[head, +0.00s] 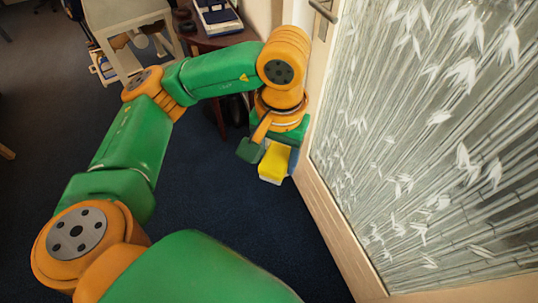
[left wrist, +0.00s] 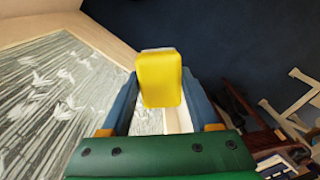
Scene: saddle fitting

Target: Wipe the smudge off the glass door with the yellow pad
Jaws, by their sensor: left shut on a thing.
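My left gripper (left wrist: 160,92) is shut on the yellow pad (left wrist: 160,78), with one finger on each side of it in the left wrist view. In the head view the yellow pad (head: 274,163) hangs below my left gripper (head: 276,150), close to the frame edge of the glass door (head: 430,130). The glass door has a white bamboo-leaf pattern and also shows at the left of the left wrist view (left wrist: 50,95). I cannot tell whether the pad touches the door frame. I cannot make out a smudge among the pattern. My right gripper is not in view.
A light wooden frame (head: 335,225) borders the glass. A door handle (head: 324,10) is at the top. A dark wooden table (head: 205,42) with items on it stands behind my left arm, beside a pale piece of furniture (head: 125,20). The dark blue carpet (head: 235,215) is clear below the pad.

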